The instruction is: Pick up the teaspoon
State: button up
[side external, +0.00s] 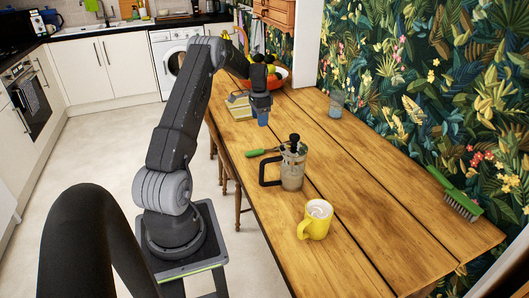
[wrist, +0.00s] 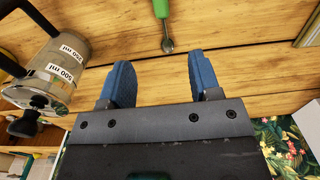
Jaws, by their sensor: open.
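The teaspoon (side external: 255,152) has a green handle and lies on the wooden table, just left of the French press in the side view. In the wrist view the teaspoon (wrist: 162,14) enters from the top edge, with its small metal end pointing down toward the gap between my fingers; part of its handle is cut off. My gripper (side external: 262,117), with blue fingertips, is above the table, farther back than the teaspoon. In the wrist view my gripper (wrist: 160,75) is open and empty, apart from the spoon.
The French press (side external: 292,172) stands close to the spoon and also shows at left in the wrist view (wrist: 68,62). A yellow mug (side external: 315,222), green brush (side external: 455,195), glass (side external: 336,103), fruit bowl (side external: 281,75) and books (side external: 239,105) are on the table (side external: 380,170). Its right-hand middle is clear.

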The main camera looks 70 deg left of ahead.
send_over(258, 150)
jog(key=f, duration=0.9)
jog(key=shift+w+a+f, duration=0.1)
jog(key=shift+a+f, duration=0.15)
jog(key=shift+a, duration=0.1)
jog(key=shift+d+f, duration=0.15)
jog(key=shift+f, duration=1.2)
jog(key=shift+d+f, duration=0.1)
jog(key=shift+f, duration=1.2)
jog(key=c, duration=1)
